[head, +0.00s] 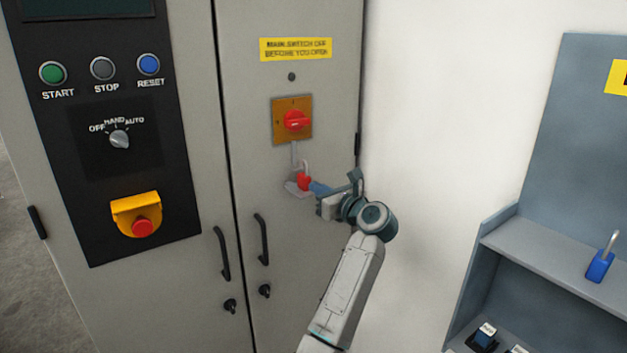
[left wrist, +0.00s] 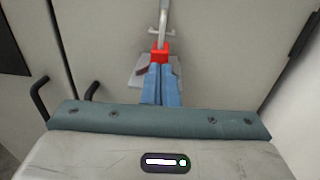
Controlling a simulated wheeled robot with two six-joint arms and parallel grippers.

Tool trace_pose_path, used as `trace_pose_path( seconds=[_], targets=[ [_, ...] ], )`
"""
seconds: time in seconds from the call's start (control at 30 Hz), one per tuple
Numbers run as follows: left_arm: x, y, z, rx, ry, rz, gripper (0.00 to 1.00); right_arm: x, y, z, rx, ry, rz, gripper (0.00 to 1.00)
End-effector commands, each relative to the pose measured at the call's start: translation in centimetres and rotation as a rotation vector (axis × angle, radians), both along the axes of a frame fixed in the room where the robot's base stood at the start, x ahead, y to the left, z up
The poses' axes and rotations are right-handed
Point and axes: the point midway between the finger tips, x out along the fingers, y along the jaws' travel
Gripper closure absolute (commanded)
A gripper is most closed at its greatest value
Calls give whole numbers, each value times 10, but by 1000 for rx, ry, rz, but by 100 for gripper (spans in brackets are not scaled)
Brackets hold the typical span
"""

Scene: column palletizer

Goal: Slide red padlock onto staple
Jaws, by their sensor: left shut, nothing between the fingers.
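The red padlock (head: 304,181) is at the cabinet door, below the red rotary switch, with its shackle pointing up. It also shows in the left wrist view (left wrist: 159,54), just beyond my fingertips. A grey metal staple fitting with a small plate (left wrist: 138,82) is behind it; whether the shackle passes through the staple is too small to tell. My left gripper (head: 313,186) has its blue fingers shut together with nothing between them. Its tips are at or against the padlock's lower body; I cannot tell if they touch. My right gripper is not in view.
The red switch (head: 296,121) sits on an orange plate above the padlock. Black door handles (head: 261,239) stick out below left. A blue padlock (head: 599,266) stands on the grey shelf unit (head: 560,263) at right. Bare wall lies between cabinet and shelf.

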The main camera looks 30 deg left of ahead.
Motion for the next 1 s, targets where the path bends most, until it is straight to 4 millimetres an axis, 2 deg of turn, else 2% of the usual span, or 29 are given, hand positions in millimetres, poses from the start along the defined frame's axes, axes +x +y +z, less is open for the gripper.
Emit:
trace_pose_path(
  seconds=[0.2, 0.63, 0.8, 1.0],
  targets=[
    [0, 9, 0, 0, -1, -1, 100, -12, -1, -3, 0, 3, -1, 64],
    [1, 12, -1, 1, 0, 0, 100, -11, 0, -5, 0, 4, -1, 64],
    [5, 26, -2, 2, -2, 0, 100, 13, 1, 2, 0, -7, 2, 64],
    [9, 35, -1, 0, 0, -1, 100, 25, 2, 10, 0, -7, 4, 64]
  ],
)
